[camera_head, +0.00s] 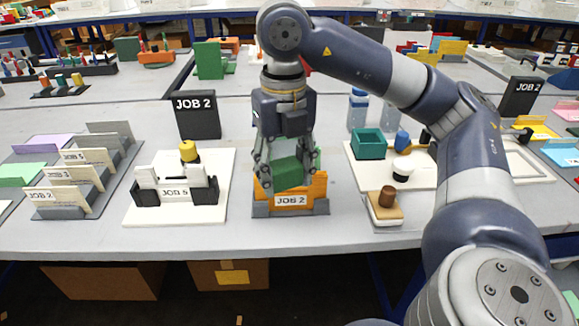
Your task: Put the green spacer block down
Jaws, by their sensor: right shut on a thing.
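A green spacer block (287,174) is between the fingers of my right gripper (287,168), which is shut on it and points down. The block is right at an orange holder (312,190) with a "JOB 2" label (291,201) on a grey base, near the front of the table. I cannot tell whether the block touches the holder. My left gripper is not in view.
Left of the holder, a white board (225,165) carries a "JOB 5" stand. A grey card rack (48,212) is at far left. On the right are a teal tray (369,144) and a brown-topped stamp (386,206). A black "JOB 2" sign (197,118) stands behind.

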